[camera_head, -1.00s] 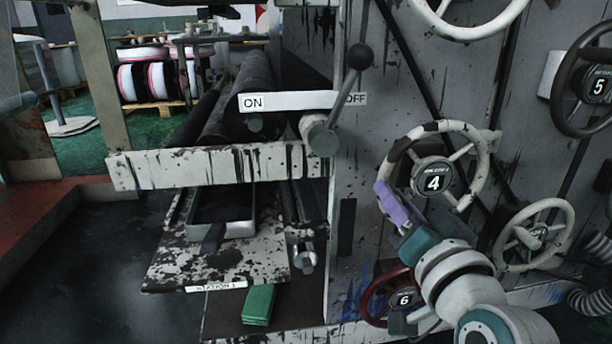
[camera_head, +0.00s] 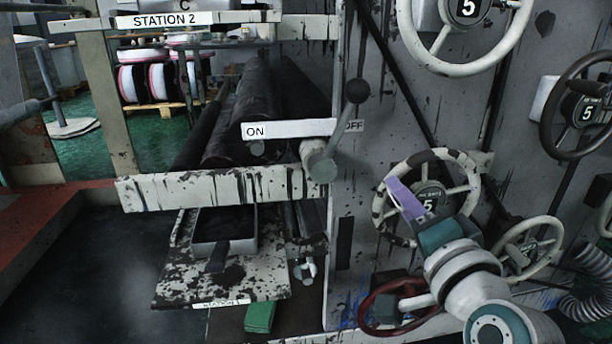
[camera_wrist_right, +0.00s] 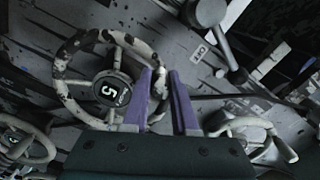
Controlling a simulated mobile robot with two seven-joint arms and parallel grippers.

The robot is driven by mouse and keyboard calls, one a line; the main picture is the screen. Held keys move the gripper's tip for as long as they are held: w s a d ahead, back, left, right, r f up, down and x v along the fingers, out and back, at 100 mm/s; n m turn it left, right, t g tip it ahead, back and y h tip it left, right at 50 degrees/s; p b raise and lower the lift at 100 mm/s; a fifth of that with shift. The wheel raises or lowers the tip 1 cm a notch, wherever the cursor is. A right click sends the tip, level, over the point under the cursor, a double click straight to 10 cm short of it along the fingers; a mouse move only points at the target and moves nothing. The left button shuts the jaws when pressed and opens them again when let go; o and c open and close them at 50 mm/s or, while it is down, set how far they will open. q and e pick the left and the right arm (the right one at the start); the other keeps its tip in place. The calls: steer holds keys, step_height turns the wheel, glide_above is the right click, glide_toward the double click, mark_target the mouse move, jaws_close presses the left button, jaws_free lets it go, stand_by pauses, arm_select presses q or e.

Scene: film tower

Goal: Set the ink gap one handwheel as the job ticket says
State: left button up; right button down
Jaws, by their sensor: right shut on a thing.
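A white, black-spotted handwheel (camera_head: 375,207) stands on the grey side panel, with a 5 on its hub. The small text above the number is too fine to read, so I cannot confirm which wheel it is. My right gripper (camera_head: 393,187) is shut on its rim at the upper left with its purple fingers. In the right wrist view the fingers (camera_wrist_right: 161,74) straddle the rim, and the hub's 5 is sideways beside them. My right forearm covers the wheel's lower right. My left gripper is out of view. I cannot make out a job ticket.
A red handwheel (camera_head: 364,317) sits close below my right arm. Another white wheel (camera_head: 557,246) stands right of it, a dark wheel (camera_head: 546,123) above that. A further white wheel (camera_head: 449,68) is at the top. The ON/OFF lever knob (camera_head: 357,91) is up left.

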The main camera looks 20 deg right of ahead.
steer(key=shift+r, duration=0.1)
steer(key=c, duration=0.7)
jaws_free()
steer(key=p+v, duration=0.2)
steer(key=v, duration=0.8)
steer(key=shift+p, duration=0.4)
steer(key=shift+d, duration=0.1)
